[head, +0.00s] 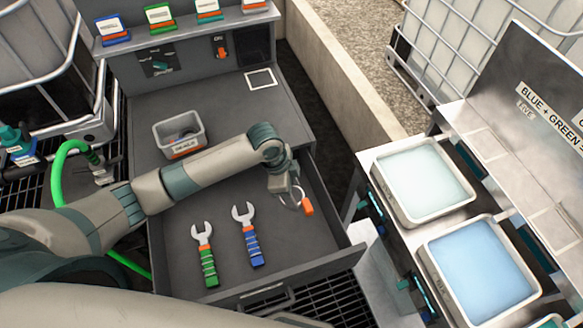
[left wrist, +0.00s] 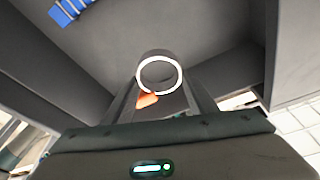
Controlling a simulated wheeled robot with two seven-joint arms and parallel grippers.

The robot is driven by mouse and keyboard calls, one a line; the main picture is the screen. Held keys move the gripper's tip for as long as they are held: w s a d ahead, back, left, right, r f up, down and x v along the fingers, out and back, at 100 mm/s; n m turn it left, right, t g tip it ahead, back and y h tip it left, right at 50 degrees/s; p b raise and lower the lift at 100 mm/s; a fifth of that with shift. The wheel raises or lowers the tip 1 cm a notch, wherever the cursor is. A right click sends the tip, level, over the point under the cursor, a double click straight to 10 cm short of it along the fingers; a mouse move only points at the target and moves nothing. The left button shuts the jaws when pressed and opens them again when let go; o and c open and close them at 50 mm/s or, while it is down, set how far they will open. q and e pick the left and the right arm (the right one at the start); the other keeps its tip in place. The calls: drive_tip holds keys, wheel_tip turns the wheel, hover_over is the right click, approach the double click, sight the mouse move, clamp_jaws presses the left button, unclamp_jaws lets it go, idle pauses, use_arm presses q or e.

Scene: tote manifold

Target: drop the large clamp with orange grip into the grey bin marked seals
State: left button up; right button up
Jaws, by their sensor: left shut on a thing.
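The large clamp with orange grip (head: 307,207) hangs from my left gripper (head: 290,194) above the right part of the open drawer. In the left wrist view its pale ring (left wrist: 160,58) and orange grip (left wrist: 147,100) show at the tips of my left gripper (left wrist: 160,88), which is shut on it. The grey bin (head: 203,134) stands on the grey bench top, behind and left of my left gripper. Its front has an orange label, too small to read surely, and some small things lie inside. My right gripper is not in view.
A green-handled wrench (head: 208,262) and a blue-handled wrench (head: 250,240) lie in the open drawer (head: 180,245). My left forearm passes in front of the bin. Two trays, pale green (head: 422,180) and blue (head: 482,268), stand at right. The bench top right of the bin is clear.

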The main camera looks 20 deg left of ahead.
use_arm(q)
drive_tip(key=s+a+r+n+t+y+b, duration=0.2)
drive_tip(key=s+a+n+b, duration=0.6)
drive_tip(key=n, duration=0.7)
wheel_tip(320, 180, up, 2)
drive_tip(key=shift+s+a+r+t+y, duration=0.2)
drive_tip(key=shift+s+a+t+y, duration=0.25)
drive_tip(key=shift+s, duration=0.4)
